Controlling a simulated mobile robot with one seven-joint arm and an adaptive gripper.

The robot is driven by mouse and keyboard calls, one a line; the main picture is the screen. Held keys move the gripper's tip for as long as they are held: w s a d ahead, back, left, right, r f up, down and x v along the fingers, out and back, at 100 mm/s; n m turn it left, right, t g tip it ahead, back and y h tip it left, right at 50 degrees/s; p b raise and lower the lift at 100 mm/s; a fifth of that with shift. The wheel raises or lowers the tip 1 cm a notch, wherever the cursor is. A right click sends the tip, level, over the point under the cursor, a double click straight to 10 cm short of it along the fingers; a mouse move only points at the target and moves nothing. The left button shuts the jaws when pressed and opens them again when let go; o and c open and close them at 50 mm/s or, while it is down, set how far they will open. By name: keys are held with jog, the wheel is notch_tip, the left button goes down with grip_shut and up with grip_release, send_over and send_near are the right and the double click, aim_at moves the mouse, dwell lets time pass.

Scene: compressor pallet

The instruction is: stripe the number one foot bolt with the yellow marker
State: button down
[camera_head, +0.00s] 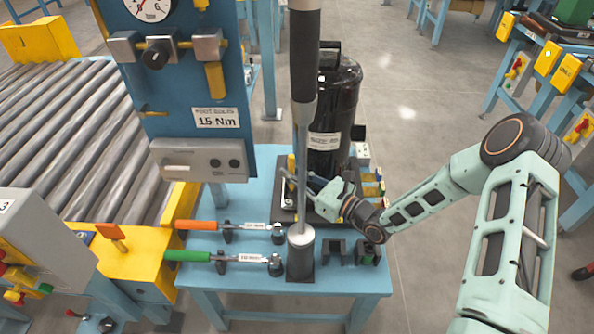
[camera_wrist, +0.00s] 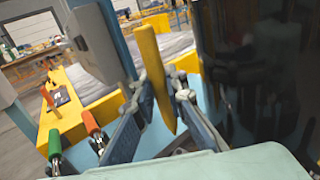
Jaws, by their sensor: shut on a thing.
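My gripper (camera_head: 318,186) is beside the lower front of the black compressor (camera_head: 336,115), partly behind a grey upright tool. In the wrist view my gripper (camera_wrist: 163,88) is shut on the yellow marker (camera_wrist: 153,70), which stands nearly upright between the fingers with its tapered end toward the camera. The compressor's dark side (camera_wrist: 255,80) fills the right of that view, close to the marker. The compressor stands on a dark base on the blue table (camera_head: 340,283). I cannot make out the number one foot bolt; the feet are hidden or too small.
A blue panel (camera_head: 190,110) with a gauge and a 15 Nm label stands left of the compressor. The grey upright tool (camera_head: 303,135) rises in front. Orange-handled (camera_head: 198,225) and green-handled (camera_head: 190,256) wrenches lie on the table's left. A roller conveyor (camera_head: 75,130) is farther left.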

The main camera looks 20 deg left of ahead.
aim_at(293, 187)
jog(key=shift+w+a+f, duration=0.1)
jog(key=shift+a+f, duration=0.05)
jog(key=shift+a, duration=0.55)
jog(key=shift+f+b, duration=1.2)
jog(key=shift+f, duration=0.8)
jog(key=shift+f+b, duration=0.35)
jog(key=shift+f, duration=0.2)
jog(key=shift+r, duration=0.15)
notch_tip(293, 187, up, 5)
jog(key=p, duration=0.4)
jog(key=shift+d, duration=0.15)
